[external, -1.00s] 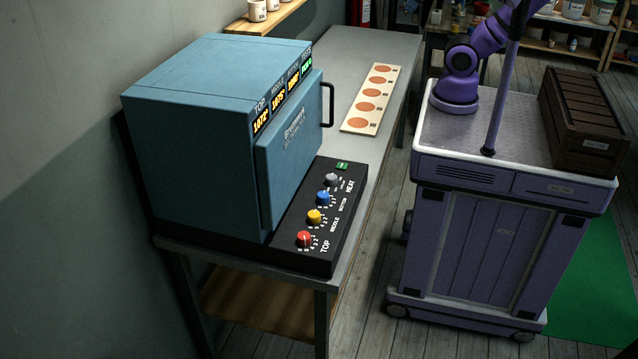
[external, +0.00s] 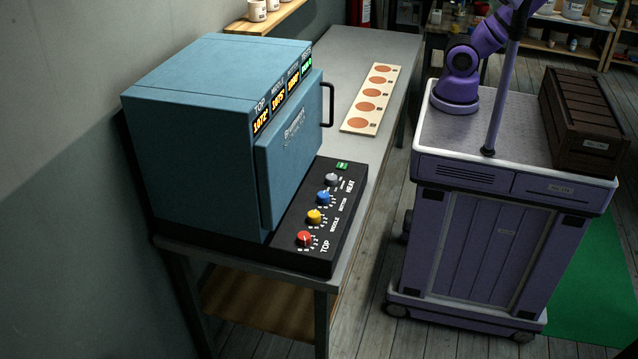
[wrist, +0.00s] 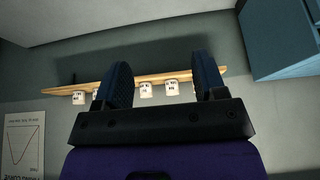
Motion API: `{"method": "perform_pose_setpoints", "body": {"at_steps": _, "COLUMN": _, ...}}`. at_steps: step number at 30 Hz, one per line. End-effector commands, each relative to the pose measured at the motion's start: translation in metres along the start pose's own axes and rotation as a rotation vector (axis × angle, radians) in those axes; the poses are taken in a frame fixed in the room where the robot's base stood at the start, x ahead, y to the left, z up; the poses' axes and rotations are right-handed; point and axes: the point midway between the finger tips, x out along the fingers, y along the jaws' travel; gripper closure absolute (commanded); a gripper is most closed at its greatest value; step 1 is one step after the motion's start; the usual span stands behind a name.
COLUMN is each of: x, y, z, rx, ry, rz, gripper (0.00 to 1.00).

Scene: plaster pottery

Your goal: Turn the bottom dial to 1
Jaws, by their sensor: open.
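The bottom dial is the blue knob (external: 324,197) on the black control panel (external: 318,262) in front of the blue kiln (external: 205,90). The label beside it reads BOTTOM; its exact setting is too small to read. A yellow knob (external: 315,216) marked MIDDLE and a red knob (external: 304,238) marked TOP sit nearer the camera, and a grey knob (external: 332,180) marked HEAT sits farther back. My gripper (wrist: 162,80) shows in the wrist view, its two dark fingers apart with nothing between them. It is outside the external view, away from the dials.
The kiln stands on a grey table (external: 375,50), its door (external: 292,150) closed with a black handle (external: 328,104). A board with orange discs (external: 371,98) lies behind the panel. A wall shelf (wrist: 130,82) holds white cups. A dark wooden crate (external: 585,120) sits on my base.

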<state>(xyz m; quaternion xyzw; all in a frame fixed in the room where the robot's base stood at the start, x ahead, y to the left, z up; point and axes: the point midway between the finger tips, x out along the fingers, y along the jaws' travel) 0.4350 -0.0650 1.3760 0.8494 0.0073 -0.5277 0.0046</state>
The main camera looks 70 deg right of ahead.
Motion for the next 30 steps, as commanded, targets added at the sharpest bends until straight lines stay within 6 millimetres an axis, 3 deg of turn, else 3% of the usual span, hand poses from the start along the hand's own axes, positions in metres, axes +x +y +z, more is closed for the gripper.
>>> {"method": "perform_pose_setpoints", "body": {"at_steps": 8, "x": -0.009, "y": -0.032, "z": -0.058, "rx": -0.122, "ry": -0.052, "rz": -0.038, "gripper": 0.35}}
{"method": "perform_pose_setpoints", "body": {"at_steps": 14, "x": -0.013, "y": -0.079, "z": -0.116, "rx": -0.254, "ry": -0.102, "rz": -0.076, "gripper": 0.35}}
{"method": "perform_pose_setpoints", "body": {"at_steps": 21, "x": -0.009, "y": -0.164, "z": -0.179, "rx": -0.433, "ry": -0.167, "rz": -0.123, "gripper": 0.35}}
{"method": "perform_pose_setpoints", "body": {"at_steps": 30, "x": 0.009, "y": -0.298, "z": -0.221, "rx": -0.657, "ry": -0.242, "rz": -0.178, "gripper": 0.35}}
